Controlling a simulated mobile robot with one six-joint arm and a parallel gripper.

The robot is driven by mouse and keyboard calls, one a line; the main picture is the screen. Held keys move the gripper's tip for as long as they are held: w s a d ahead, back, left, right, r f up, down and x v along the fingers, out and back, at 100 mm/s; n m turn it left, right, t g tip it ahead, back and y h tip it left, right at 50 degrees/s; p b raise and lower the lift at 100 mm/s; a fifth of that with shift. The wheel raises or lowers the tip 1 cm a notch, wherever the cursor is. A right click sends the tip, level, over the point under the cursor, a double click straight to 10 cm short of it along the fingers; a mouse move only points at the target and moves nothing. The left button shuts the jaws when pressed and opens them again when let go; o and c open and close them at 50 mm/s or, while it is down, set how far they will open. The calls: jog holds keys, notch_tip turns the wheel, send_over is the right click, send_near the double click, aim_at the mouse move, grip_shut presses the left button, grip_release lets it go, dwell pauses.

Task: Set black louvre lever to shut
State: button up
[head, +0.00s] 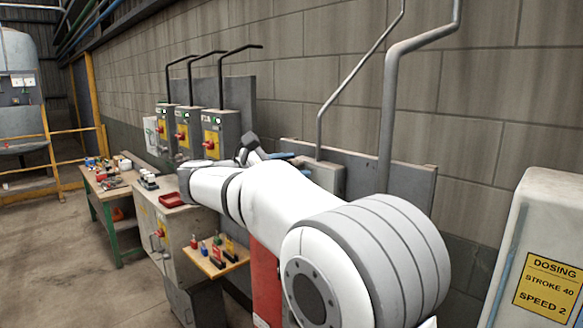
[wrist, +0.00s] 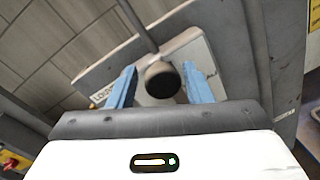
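In the wrist view, my gripper (wrist: 160,68) has its two blue fingers spread apart. The round black end of the lever (wrist: 162,80) shows between them, with a small gap on each side. Behind it is a pale plate (wrist: 192,52) with a partly hidden label (wrist: 101,94) that seems to begin "LOU". I cannot tell how deep the lever end sits between the fingers or which setting it is at. In the head view, a blue finger of my gripper (head: 284,156) shows beside a grey box (head: 326,177); my arm hides the lever there.
Grey switch boxes (head: 221,134) with red and yellow switches line the wall to the left. A wooden shelf (head: 222,262) with small coloured items and a workbench (head: 108,182) stand below. Pipes (head: 389,110) run up the brick wall. A dosing cabinet (head: 535,240) stands at right.

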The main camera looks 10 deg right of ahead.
jog(key=shift+o, duration=0.4)
jog(key=shift+s, duration=0.1)
jog(key=b+v, duration=0.2)
jog(key=v, duration=0.5)
jog(key=shift+s+a, duration=0.25)
jog(key=shift+a, duration=0.1)
